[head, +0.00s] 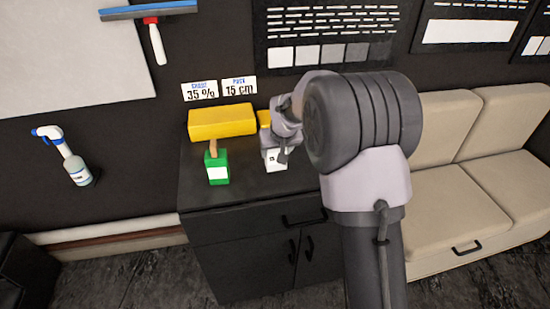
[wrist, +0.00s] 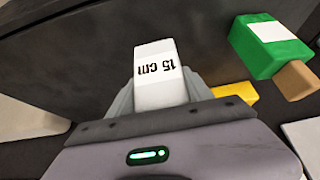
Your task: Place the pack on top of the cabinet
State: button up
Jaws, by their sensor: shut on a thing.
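The white pack (head: 275,160) is in my gripper (head: 281,150), over the right part of the black cabinet's top (head: 245,183) in the head view. I cannot tell whether the pack touches the cabinet top. My arm hides part of the cabinet's right side.
A green block with a white label (head: 217,168) and a brown stem stands left of the pack. A yellow block (head: 222,121) lies behind it. Signs (head: 238,88) hang on the wall above. A beige sofa (head: 450,180) stands to the right. The cabinet's front left top is clear.

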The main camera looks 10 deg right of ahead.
aim_at(275, 152)
jog(key=shift+w+d+r+b+x, duration=0.15)
jog(key=shift+b+x, duration=0.3)
jog(key=shift+x, duration=0.45)
jog(key=shift+w+d+r+b+x, duration=0.15)
jog(key=shift+b+x, duration=0.3)
jog(key=shift+x, duration=0.5)
jog(key=shift+w+b+x, duration=0.2)
jog(key=shift+b+x, duration=0.25)
jog(key=shift+x, duration=0.45)
jog(key=o, duration=1.5)
